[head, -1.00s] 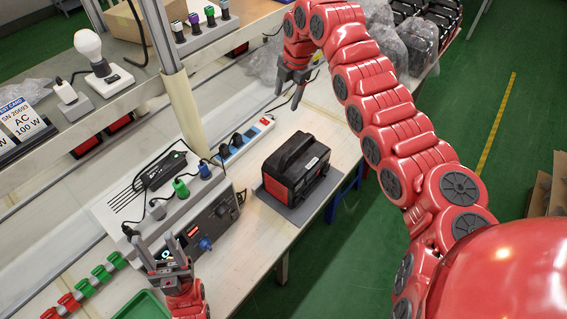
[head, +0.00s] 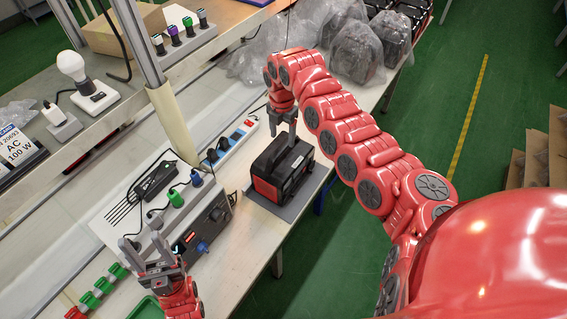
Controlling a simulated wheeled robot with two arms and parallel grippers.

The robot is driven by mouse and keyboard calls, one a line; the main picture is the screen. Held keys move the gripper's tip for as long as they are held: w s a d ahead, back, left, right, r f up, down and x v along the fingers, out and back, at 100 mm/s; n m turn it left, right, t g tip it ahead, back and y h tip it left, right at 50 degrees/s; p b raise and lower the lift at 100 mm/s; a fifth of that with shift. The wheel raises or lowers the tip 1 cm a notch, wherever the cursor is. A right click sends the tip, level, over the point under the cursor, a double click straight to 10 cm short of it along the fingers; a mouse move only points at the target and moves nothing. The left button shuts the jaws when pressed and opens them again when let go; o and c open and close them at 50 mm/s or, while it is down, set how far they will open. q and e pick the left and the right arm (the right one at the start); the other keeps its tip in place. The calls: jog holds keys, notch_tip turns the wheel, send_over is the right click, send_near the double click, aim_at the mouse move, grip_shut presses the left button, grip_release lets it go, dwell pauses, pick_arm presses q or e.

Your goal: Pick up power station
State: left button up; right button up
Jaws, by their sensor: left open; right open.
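The power station (head: 280,172) is a black and red box with a top handle. It stands upright on a grey mat (head: 281,213) near the table's right edge. My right gripper (head: 283,128) points down at the handle's far end, with its fingers apart. I cannot tell whether the fingers touch the handle or straddle it. My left gripper (head: 149,249) is open and empty at the lower left, in front of the grey test unit (head: 205,228).
Bagged units (head: 356,48) stand at the far end of the table. A shelf with a bulb (head: 82,80) and a post (head: 172,122) are at left. Green and red connectors (head: 103,287) lie lower left.

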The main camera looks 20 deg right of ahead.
aim_at(284, 145)
notch_tip(284, 145, down, 5)
jog(key=p, duration=0.3)
jog(key=shift+s+d+r, duration=0.1)
jog(key=shift+d+f, duration=0.1)
jog(key=shift+f, duration=0.3)
jog(key=shift+f, duration=0.3)
grip_shut()
dwell(0.3)
jog(key=shift+r, duration=0.1)
dwell(1.0)
